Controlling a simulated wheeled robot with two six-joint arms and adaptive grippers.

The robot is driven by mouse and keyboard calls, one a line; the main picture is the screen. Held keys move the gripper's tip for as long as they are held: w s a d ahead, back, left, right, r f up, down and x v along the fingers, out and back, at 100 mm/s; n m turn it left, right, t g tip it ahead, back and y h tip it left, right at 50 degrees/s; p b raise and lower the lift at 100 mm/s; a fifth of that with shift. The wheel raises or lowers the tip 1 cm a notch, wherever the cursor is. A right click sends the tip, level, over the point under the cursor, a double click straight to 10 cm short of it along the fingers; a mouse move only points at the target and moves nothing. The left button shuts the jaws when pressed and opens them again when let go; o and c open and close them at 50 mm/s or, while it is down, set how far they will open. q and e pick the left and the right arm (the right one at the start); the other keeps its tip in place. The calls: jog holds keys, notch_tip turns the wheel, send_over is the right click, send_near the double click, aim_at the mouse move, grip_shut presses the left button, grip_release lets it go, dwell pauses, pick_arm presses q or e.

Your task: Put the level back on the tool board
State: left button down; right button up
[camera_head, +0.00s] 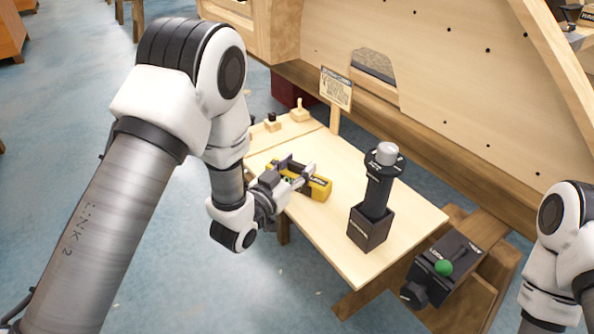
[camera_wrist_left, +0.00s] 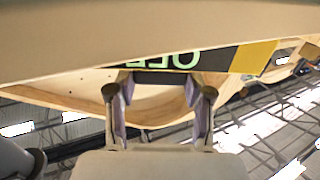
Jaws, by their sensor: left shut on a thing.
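The yellow level (camera_head: 316,188) with dark patches is at the left part of the light wooden table (camera_head: 345,255). My left gripper (camera_head: 297,174) is shut on it from the left side. In the left wrist view the level (camera_wrist_left: 250,58) shows as a dark and yellow strip with green letters, beyond the fingertips (camera_wrist_left: 157,82). I cannot tell whether it touches the tabletop. The tool board (camera_head: 455,85) is a large wooden panel with small holes behind the table. My right arm shows at the right edge; its gripper is out of view.
A black tool with a grey cap (camera_head: 380,185) stands upright in a dark block at the table's middle right. A small sign (camera_head: 337,88) stands at the back edge. Small wooden pieces (camera_head: 299,111) sit at the far left.

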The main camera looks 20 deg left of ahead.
pick_arm(q)
jog(key=shift+r, duration=0.15)
jog(key=shift+c, duration=2.3)
grip_release()
